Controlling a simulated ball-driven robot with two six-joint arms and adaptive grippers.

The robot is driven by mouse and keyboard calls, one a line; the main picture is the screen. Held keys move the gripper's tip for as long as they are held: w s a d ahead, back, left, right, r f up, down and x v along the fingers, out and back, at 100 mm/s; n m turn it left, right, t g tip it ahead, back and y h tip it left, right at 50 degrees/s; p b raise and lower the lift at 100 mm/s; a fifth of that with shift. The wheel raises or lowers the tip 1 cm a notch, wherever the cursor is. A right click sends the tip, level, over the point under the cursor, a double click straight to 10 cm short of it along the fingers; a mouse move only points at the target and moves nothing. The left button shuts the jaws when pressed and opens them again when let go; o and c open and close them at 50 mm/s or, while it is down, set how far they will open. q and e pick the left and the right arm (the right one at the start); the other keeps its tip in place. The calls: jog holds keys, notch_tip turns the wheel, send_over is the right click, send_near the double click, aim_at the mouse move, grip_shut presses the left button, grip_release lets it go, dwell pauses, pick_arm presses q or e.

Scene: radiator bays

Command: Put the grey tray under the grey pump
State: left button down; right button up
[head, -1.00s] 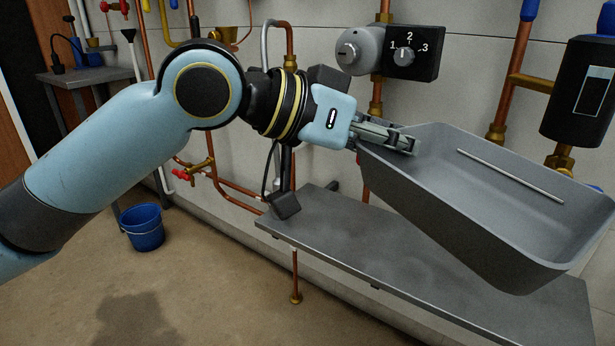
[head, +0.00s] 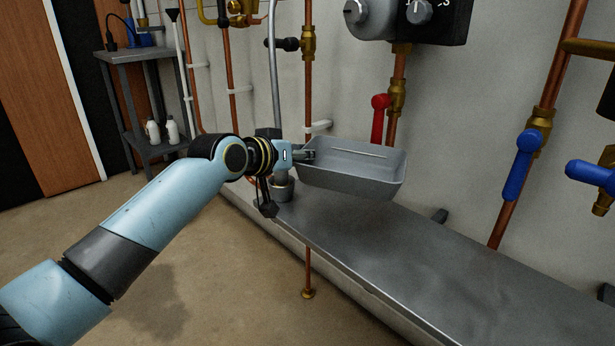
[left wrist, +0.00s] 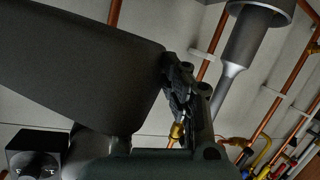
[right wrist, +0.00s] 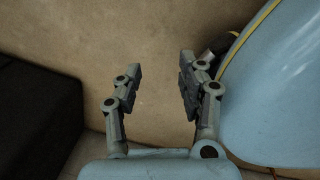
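The grey tray (head: 350,184) is an open, deep-sided box, seen over the far left end of the metal bench. A thin light rod or line shows along its inside. My left gripper (head: 308,155) is shut on the tray's left end; in the left wrist view the fingers (left wrist: 185,95) meet the dark tray wall (left wrist: 80,65). Whether the tray's base touches the bench is unclear. The grey pump (head: 369,18), with a black dial box, is on the wall pipe above the tray, partly cut off by the picture's top. My right gripper (right wrist: 160,95) is open and empty.
The metal bench (head: 420,270) runs along the wall, its near part clear. A red valve handle (head: 379,118) is just behind the tray. Blue valve handles (head: 522,165) stand out at right. A side table (head: 150,100) with white bottles stands back left.

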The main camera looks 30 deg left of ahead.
aim_at(312, 163)
pick_arm(q)
jog(key=w+f, duration=0.1)
jog(key=f, duration=0.1)
jog(key=shift+w+d+f, duration=0.2)
jog(key=shift+w+f, duration=0.1)
jog(key=shift+w, duration=0.1)
notch_tip(312, 163, down, 4)
jog(key=b, duration=0.3)
jog(key=shift+r+b, duration=0.25)
jog(key=shift+b, duration=0.05)
notch_tip(312, 163, down, 3)
jog(key=b, duration=0.2)
jog(key=shift+b, duration=0.35)
jog(key=shift+f, duration=0.1)
pick_arm(e)
jog(key=w+a+r, duration=0.1)
jog(key=w+r, duration=0.4)
jog(key=w, duration=0.2)
jog(key=w+a+r, duration=0.2)
jog(key=w+r, duration=0.2)
jog(key=w, duration=0.3)
jog(key=shift+w+a+r, duration=0.25)
jog(key=shift+w+r, duration=0.05)
jog(key=shift+r, duration=0.1)
pick_arm(q)
jog(key=shift+f+b, duration=0.25)
jog(key=shift+b, duration=0.05)
pick_arm(e)
jog(key=shift+s+f, duration=0.1)
jog(key=shift+f, duration=0.05)
